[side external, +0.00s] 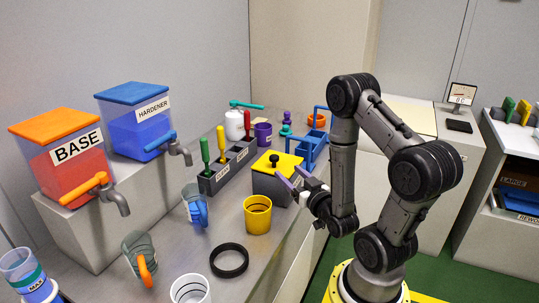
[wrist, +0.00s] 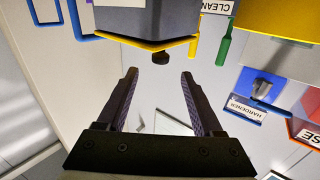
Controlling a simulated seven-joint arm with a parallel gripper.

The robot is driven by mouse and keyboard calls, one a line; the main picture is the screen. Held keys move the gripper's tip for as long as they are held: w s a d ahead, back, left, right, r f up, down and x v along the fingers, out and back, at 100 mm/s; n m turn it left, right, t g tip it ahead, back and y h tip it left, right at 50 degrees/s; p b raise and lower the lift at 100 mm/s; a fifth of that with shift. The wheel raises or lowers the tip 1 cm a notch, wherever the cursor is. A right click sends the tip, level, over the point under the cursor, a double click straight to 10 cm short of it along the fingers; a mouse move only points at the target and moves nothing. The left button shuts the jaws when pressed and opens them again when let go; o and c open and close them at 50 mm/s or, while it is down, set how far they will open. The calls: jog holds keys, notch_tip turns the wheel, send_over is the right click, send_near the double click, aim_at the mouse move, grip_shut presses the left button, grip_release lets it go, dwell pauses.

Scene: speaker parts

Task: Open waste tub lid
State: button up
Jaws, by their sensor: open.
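The waste tub (side external: 268,187) is a grey box on the bench, with a yellow lid (side external: 285,163) lying shut on top. A black knob (side external: 274,160) stands up from the lid. My gripper (side external: 293,178) is open and empty at the tub's right side, its fingers pointing towards the lid. In the wrist view the grey tub (wrist: 140,20) is at the top, with the yellow lid's edge (wrist: 120,39) below it. The knob (wrist: 160,58) is in line with the gap between my open fingertips (wrist: 160,75), just beyond them. Neither finger visibly touches it.
A yellow cup (side external: 257,218) stands in front of the tub. A grey rack (side external: 229,170) with coloured-handled tools stands to its left, and a blue frame (side external: 312,150) behind it. A black ring (side external: 229,261) lies nearer the front, with bare bench around it.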

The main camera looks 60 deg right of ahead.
send_near(269, 154)
jog(key=w+r, duration=0.1)
jog(key=w, duration=0.1)
jog(key=w+d+r, duration=0.1)
jog(key=w+r, duration=0.1)
jog(key=w, duration=0.1)
jog(key=shift+w+d, duration=0.15)
jog(key=shift+w, duration=0.2)
grip_shut()
dwell(1.1)
